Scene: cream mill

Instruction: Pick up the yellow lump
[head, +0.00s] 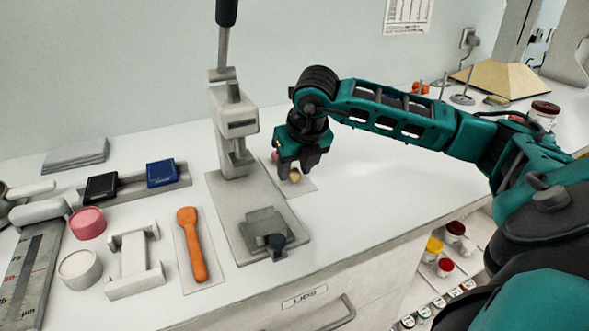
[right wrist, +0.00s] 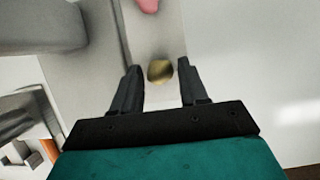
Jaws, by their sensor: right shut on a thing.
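The yellow lump (head: 295,175) is small and rounded, low over a pale grey mat (head: 307,187) to the right of the press. My right gripper (head: 297,170) points down at it and is shut on it. In the right wrist view the yellow lump (right wrist: 160,72) shows between the fingertips of the right gripper (right wrist: 158,80). I cannot tell whether it is clear of the mat. My left gripper is not in view.
A pink lump (head: 275,156) lies just beyond the gripper. A grey lever press (head: 236,130) stands close on the left. An orange spatula (head: 190,240), pink pot (head: 87,222) and pale pot (head: 79,269) are further left. The bench right of the mat is clear.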

